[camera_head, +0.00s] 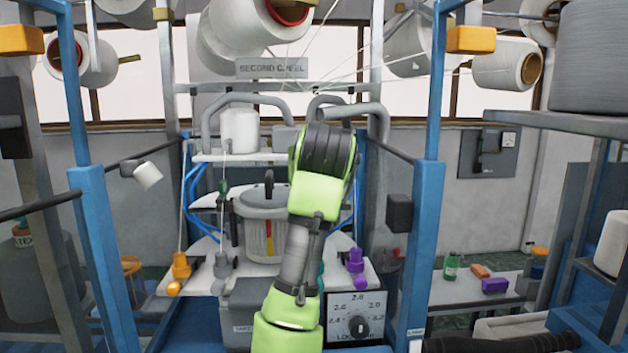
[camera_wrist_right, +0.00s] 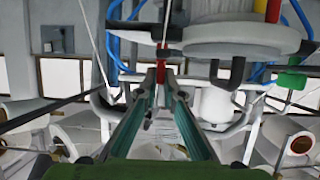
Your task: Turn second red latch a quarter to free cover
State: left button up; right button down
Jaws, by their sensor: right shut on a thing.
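In the right wrist view, my right gripper (camera_wrist_right: 161,82) has its two teal fingers drawn together at the tips, shut on a small red latch (camera_wrist_right: 161,63). The latch sits beside the pale round rim of the machine drum (camera_wrist_right: 230,40). How far the latch is turned cannot be told. In the head view, the drum (camera_head: 264,245) stands in the middle with a grey lid (camera_head: 262,202) and black handle on top. My green right arm covers the drum's right side and hides the latch and my right fingertips. My left gripper is not in view.
A purple clamp (camera_head: 356,264) and an orange one (camera_head: 180,268) stand on the white shelf at either side. Blue posts (camera_head: 99,250) flank the machine. A dial panel (camera_head: 357,318) sits low right. Yarn cones (camera_head: 238,130) and strands hang around and above.

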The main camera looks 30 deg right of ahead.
jog(key=shift+d+r, duration=0.1)
jog(key=shift+r, duration=0.1)
dwell(0.4)
jog(key=c, duration=2.4)
grip_release()
jog(key=shift+c, duration=0.2)
jog(key=shift+o, duration=1.3)
jog(key=shift+w+f, duration=0.1)
jog(key=shift+w+d+f+n+y, duration=0.1)
jog(key=shift+w+f+n+y, duration=0.05)
jog(key=shift+n+y, duration=0.15)
jog(key=shift+s, duration=0.2)
jog(key=v, duration=1.1)
jog(key=shift+s, duration=0.25)
jog(key=shift+a, duration=0.25)
